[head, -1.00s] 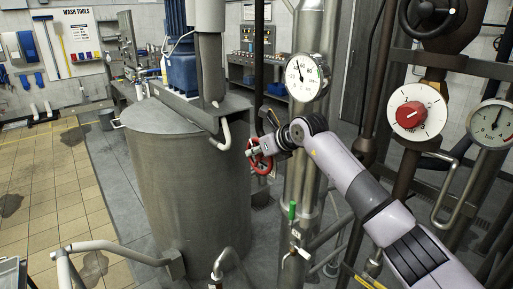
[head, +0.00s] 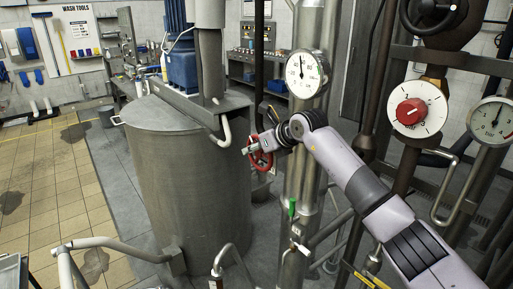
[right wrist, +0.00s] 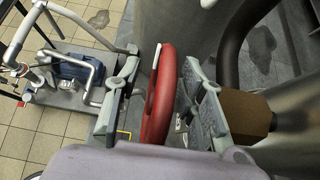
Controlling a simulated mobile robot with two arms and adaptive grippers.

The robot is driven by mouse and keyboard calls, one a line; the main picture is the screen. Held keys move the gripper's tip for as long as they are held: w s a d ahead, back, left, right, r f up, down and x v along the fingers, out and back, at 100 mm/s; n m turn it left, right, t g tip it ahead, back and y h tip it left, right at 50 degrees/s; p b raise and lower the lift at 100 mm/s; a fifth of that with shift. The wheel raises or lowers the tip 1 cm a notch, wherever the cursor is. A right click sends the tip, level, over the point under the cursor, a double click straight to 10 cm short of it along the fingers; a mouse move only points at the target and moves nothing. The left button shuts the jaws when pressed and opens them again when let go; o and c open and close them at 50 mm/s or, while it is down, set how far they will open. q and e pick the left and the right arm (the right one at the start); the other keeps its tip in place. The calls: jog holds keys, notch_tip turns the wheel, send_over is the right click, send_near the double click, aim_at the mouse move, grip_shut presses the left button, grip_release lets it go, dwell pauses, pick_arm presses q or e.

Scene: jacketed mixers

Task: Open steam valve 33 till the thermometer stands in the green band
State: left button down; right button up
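A red handwheel (head: 259,160) sits beside the steel vessel, in front of the upright pipe; its number is not readable. My right gripper (head: 254,147) is at the wheel's upper part. In the right wrist view, the red rim (right wrist: 161,100) stands between the two fingers of the gripper (right wrist: 160,88). The fingers look apart, with a gap between the left finger and the rim; the right finger is close to the rim. A round white thermometer (head: 307,74) on the upright pipe has its needle pointing nearly straight up; I cannot make out its green band. My left gripper is not in view.
The jacketed vessel (head: 187,190) stands left of the wheel. A green-handled small valve (head: 292,208) is below right. A white dial with a red knob (head: 418,110), a pressure gauge (head: 492,121) and a black handwheel (head: 432,14) are at right. Tiled floor lies open at left.

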jog(key=v, duration=1.2)
jog(key=shift+f, duration=0.1)
